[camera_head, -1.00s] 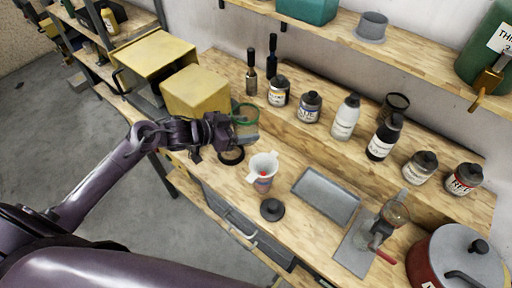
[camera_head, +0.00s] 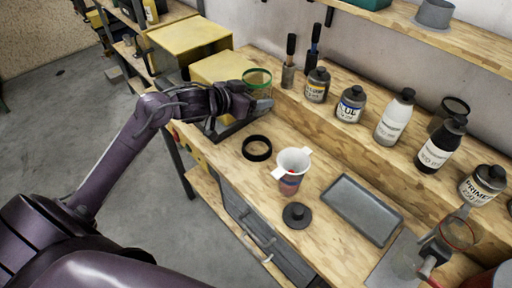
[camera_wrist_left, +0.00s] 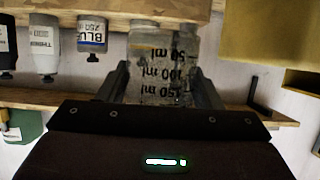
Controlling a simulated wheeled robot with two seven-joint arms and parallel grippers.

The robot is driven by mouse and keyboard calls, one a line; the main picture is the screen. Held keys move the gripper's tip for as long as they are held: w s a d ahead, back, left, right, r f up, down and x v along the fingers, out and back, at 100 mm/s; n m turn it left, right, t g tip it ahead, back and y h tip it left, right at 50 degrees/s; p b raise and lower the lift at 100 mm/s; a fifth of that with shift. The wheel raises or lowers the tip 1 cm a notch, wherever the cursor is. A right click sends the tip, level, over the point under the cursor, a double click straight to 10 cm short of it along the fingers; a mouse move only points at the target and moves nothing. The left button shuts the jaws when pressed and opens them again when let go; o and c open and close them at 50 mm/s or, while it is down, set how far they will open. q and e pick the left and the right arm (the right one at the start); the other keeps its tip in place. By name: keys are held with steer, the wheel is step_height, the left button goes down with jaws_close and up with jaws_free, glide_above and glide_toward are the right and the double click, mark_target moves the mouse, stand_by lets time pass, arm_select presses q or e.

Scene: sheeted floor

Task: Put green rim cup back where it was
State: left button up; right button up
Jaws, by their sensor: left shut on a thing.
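The green rim cup (camera_head: 257,78) is a clear cup with a green rim, held above the left end of the workbench, in front of the yellow box. My left gripper (camera_head: 246,100) is shut on it. In the left wrist view the clear cup (camera_wrist_left: 163,68) shows black measuring marks, upside down in the picture, between the two fingers (camera_wrist_left: 163,82). The cup looks about upright in the head view. A black ring (camera_head: 257,148) lies on the bench below and right of the gripper. My right gripper is not in view.
Several labelled bottles (camera_head: 394,116) line the raised back ledge. Yellow boxes (camera_head: 190,45) are at the left. Bare wood surrounds the ring.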

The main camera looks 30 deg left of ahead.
arm_select(q)
step_height(320, 180, down, 17)
steer(key=shift+r+p, duration=0.15)
steer(key=shift+p, duration=0.55)
steer(key=shift+f, duration=0.2)
steer(key=shift+f, duration=0.15)
steer(key=o, duration=1.1)
